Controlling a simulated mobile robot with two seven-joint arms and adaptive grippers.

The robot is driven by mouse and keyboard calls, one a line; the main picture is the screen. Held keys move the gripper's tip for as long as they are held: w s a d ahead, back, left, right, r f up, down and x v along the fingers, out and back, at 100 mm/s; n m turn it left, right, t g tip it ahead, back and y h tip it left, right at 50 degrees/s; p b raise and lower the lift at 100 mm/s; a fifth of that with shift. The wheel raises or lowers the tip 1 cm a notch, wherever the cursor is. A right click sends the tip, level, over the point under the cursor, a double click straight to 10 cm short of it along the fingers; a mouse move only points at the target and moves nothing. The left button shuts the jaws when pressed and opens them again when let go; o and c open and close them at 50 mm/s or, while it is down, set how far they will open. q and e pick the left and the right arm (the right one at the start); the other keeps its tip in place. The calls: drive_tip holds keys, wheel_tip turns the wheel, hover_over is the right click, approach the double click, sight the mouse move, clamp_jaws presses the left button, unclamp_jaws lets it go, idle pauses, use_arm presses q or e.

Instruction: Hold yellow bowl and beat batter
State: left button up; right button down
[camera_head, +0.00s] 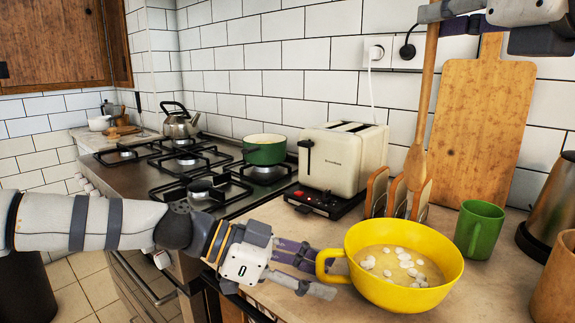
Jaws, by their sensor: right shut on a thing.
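The yellow bowl (440,248) stands upright on the counter at lower right, with pale batter (385,262) and several white pieces inside. Its handle (322,266) points left. My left gripper (318,273) is at this handle, with its fingers spread apart and their tips beside it; the exact contact is unclear. My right gripper (432,14), partly cut off at the top right, is shut on the upper part of a wooden spoon (428,85). The spoon hangs nearly upright, its head (415,168) above and behind the bowl, apart from the batter.
A green mug (480,230) and a metal kettle (553,208) stand right of the bowl. Behind it are a toast rack with bread (376,193), a cream toaster (340,160) and a cutting board (485,130). A stove with a green pot (264,152) is at left.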

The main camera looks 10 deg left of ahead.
use_arm(q)
drive_tip(key=shift+d+f, duration=0.1)
drive_tip(key=shift+d, duration=0.1)
clamp_jaws()
drive_tip(key=c, duration=0.9)
unclamp_jaws()
clamp_jaws()
